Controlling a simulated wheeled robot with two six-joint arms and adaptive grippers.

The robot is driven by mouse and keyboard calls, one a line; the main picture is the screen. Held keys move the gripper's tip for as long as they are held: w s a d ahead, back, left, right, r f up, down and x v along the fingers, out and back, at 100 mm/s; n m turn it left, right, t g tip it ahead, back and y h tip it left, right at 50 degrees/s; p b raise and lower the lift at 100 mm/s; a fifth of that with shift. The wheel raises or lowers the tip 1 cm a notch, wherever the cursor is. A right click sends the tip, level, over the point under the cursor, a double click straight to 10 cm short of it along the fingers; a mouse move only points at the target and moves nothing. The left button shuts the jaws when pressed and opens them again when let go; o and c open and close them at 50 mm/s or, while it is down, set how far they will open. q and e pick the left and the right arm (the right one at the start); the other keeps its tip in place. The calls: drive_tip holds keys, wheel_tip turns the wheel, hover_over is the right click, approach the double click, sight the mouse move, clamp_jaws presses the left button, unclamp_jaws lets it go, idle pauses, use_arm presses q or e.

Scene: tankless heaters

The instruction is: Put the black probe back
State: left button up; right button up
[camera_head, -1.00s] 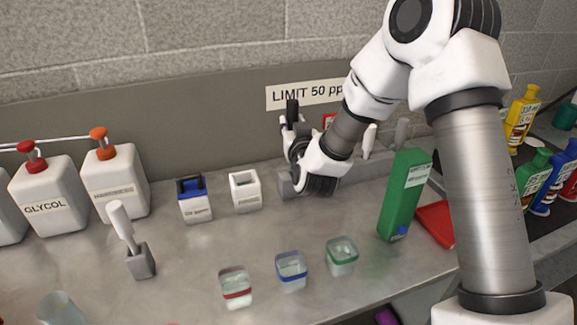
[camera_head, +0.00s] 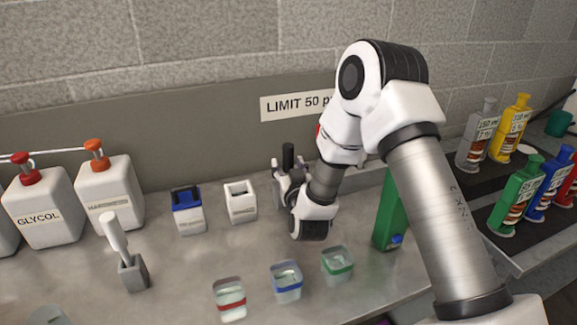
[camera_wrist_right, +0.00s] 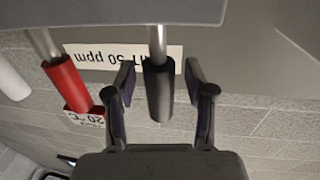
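The black probe (camera_wrist_right: 159,95) stands with its metal shaft running into a grey rack (camera_wrist_right: 110,10) in the upside-down right wrist view. Its black handle also shows in the head view (camera_head: 288,155). My right gripper (camera_wrist_right: 160,85) is around the handle, one finger on each side, with a narrow gap visible on both sides. It is open and does not appear to touch the probe. My right arm hides most of the rack in the head view. My left gripper is not in view.
A red probe (camera_wrist_right: 68,88) stands beside the black one. A white open container (camera_head: 240,203) and a blue-rimmed one (camera_head: 188,212) stand left of my gripper.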

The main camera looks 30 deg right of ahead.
drive_tip(key=shift+r, duration=0.35)
drive_tip(key=b+v, duration=0.1)
drive_tip(key=v, duration=1.1)
drive_tip(key=shift+f+b, duration=0.2)
drive_tip(key=shift+b, duration=0.2)
